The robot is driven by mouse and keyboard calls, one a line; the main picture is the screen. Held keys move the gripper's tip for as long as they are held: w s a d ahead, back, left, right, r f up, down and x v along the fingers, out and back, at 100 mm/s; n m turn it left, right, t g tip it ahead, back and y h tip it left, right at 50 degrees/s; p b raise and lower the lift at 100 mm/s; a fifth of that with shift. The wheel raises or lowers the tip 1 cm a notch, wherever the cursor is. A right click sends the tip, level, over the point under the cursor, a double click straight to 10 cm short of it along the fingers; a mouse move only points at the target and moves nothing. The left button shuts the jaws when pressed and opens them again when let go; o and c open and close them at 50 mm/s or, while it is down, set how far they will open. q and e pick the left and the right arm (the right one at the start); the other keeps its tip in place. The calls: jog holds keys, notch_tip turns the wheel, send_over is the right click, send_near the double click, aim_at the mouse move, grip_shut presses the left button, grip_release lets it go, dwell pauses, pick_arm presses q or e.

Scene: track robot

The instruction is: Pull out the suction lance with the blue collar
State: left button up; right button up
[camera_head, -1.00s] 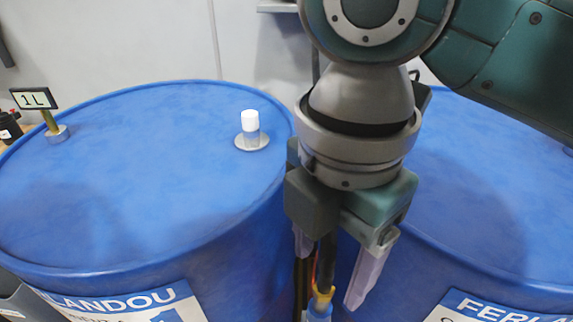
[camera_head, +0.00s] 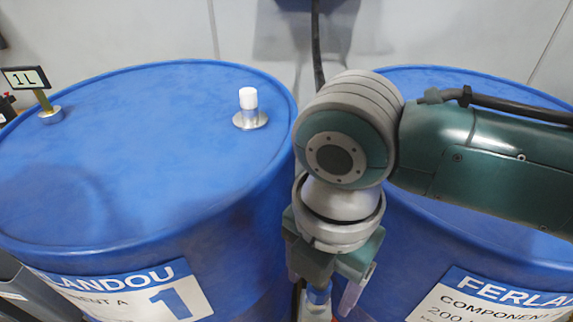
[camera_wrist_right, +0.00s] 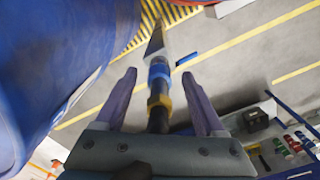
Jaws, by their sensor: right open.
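The suction lance shows in the right wrist view with a blue collar (camera_wrist_right: 159,72), a yellow ring (camera_wrist_right: 159,102) below it and a dark shaft. My right gripper (camera_wrist_right: 159,80) is open, with one finger on each side of the lance and visible gaps to both. The lance's far end is hidden. My left gripper is not in view.
The right blue drum (camera_head: 440,225) is partly hidden by my right arm. A dark hose (camera_head: 317,45) hangs at the back wall.

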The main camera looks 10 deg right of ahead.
jog(key=shift+c, duration=0.3)
grip_shut()
dwell(0.3)
jog(key=shift+o, duration=0.3)
grip_release()
